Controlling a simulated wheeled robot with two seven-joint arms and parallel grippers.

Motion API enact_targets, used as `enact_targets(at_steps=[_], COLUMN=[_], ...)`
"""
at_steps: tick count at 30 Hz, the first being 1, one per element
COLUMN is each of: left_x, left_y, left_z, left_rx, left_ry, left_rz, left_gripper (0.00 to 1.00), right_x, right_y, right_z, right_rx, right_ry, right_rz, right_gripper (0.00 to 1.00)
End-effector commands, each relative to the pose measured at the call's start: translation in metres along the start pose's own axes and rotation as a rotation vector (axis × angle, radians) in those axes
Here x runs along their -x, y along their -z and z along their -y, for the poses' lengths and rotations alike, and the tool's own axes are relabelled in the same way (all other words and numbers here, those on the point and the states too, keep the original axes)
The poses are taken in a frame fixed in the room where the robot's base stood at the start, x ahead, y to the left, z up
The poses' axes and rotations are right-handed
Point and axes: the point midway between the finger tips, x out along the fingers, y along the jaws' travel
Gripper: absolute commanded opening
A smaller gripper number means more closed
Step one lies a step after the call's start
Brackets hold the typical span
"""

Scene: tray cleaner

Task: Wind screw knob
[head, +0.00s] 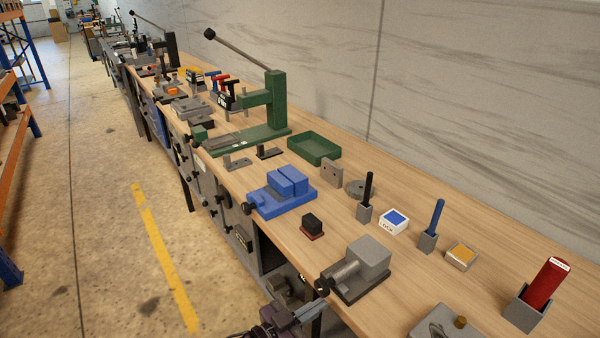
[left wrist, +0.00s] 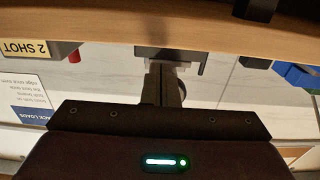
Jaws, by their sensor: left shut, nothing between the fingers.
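A grey screw vise (head: 362,268) stands at the bench's front edge in the head view, with a round black knob (head: 322,287) on its front end. A blue vise (head: 283,193) further along has a similar black knob (head: 248,208). I cannot tell which knob the task names. My left gripper (head: 312,309) is low at the bench front, close below the grey vise's knob and apart from it. In the left wrist view my left gripper's fingers (left wrist: 166,78) are together and empty, pointing at the bench edge (left wrist: 130,25). My right gripper is not in view.
A green arbor press (head: 276,100) and green tray (head: 314,148) stand further back. A black block (head: 312,225), pen-like tools in holders, a LOCK box (head: 394,221) and a red tool (head: 545,284) stand around the vises. Open floor (head: 100,230) lies left.

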Motion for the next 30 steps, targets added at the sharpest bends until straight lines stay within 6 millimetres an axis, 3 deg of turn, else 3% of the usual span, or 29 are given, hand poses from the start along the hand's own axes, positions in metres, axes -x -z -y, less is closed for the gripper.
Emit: enact_targets(at_steps=[30], left_x=[-0.0022], left_y=[0.0059], left_z=[0.0032], left_rx=[-0.001], left_ry=[0.001], left_rz=[-0.001], left_gripper=[0.0], right_x=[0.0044], right_y=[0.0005], right_z=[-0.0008], right_rx=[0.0], right_ry=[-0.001], right_rz=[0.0], right_gripper=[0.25])
